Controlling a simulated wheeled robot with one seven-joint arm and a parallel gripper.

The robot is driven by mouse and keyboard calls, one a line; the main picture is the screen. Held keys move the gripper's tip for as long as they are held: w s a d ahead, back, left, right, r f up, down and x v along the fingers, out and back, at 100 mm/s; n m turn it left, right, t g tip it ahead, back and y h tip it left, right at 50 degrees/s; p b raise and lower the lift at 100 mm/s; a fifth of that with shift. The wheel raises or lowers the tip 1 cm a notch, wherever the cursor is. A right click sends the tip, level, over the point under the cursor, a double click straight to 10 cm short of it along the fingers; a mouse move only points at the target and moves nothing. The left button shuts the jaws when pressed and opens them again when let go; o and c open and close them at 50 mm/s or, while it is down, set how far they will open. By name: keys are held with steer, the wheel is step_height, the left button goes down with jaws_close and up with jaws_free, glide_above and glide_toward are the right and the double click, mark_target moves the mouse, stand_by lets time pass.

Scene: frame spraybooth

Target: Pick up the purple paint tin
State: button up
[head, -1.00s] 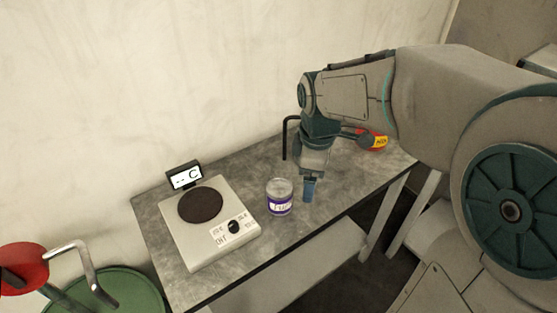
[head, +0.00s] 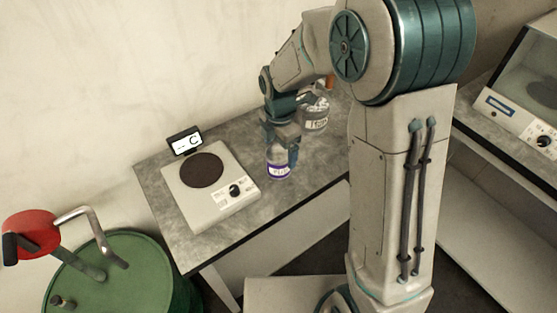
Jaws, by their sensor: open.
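The purple paint tin (head: 279,170) stands upright on the grey table in the head view, just right of the hot plate. It is a pale metal tin with a purple and white label. My gripper (head: 281,158) is lowered over it from above, with its fingers at the tin's sides and the top of the tin partly hidden behind the gripper. The jaws are open, and I cannot tell whether a finger touches the tin.
A hot plate (head: 236,197) with a dark disc and small display stands left of the tin. Another labelled tin (head: 315,117) stands close behind my gripper. A green drum (head: 140,270) with a red-and-metal pump is at lower left. Another bench device (head: 540,95) is at right.

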mark_target(278, 152)
steer(key=shift+w+a+f+p, duration=0.15)
steer(key=shift+f+p, duration=0.1)
steer(key=shift+f, duration=0.7)
steer(key=shift+w+d+f+p, duration=0.1)
steer(key=shift+f+p, duration=0.1)
steer(key=shift+f, duration=0.8)
steer(key=shift+w+a+f+p, duration=0.15)
steer(key=shift+f+p, duration=0.1)
steer(key=shift+f, duration=0.7)
steer(key=c, duration=1.3)
